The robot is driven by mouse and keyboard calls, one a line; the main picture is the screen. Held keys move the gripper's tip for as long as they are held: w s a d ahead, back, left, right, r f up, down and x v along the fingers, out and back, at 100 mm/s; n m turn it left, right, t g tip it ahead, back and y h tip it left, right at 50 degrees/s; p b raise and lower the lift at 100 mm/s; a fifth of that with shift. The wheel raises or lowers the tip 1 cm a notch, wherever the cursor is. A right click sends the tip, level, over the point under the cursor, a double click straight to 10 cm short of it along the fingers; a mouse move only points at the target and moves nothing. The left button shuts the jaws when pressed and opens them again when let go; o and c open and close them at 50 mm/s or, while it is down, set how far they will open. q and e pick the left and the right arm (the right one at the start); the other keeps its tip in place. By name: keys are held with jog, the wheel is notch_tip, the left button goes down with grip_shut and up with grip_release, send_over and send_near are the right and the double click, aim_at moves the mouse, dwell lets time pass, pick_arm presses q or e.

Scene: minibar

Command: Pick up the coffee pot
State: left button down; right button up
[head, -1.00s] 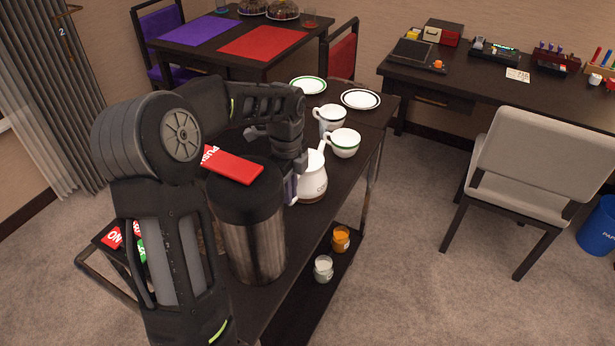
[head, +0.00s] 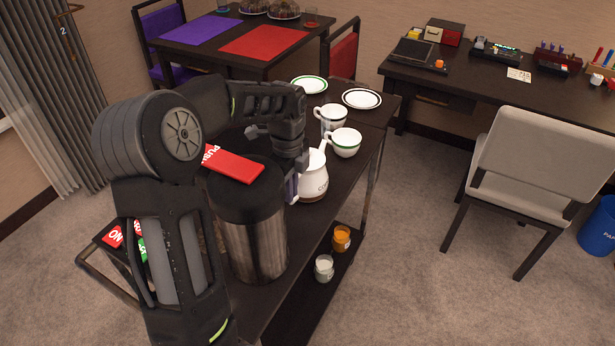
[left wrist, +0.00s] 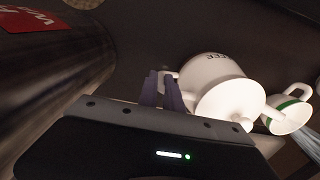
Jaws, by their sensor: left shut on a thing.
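The coffee pot (head: 314,183) is white with dark lettering and stands upright on the dark cart, partly hidden by my left arm. In the left wrist view the pot (left wrist: 226,92) shows its lid and lettering to the right of my fingers. My left gripper (left wrist: 162,92) has its purple fingers close together, shut on the pot's handle (left wrist: 168,76) at the pot's side. In the head view the left gripper (head: 291,187) is at the pot's left side, between it and the steel dispenser. My right gripper is not in view.
A large steel dispenser (head: 254,240) with a red push lever stands close left of the pot. White cups (head: 345,142) and plates (head: 361,99) are behind it on the cart (head: 330,215). Two small jars sit on the lower shelf. A chair (head: 540,155) stands at right.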

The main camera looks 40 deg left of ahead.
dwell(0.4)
pick_arm(q)
jog(key=shift+r, duration=5)
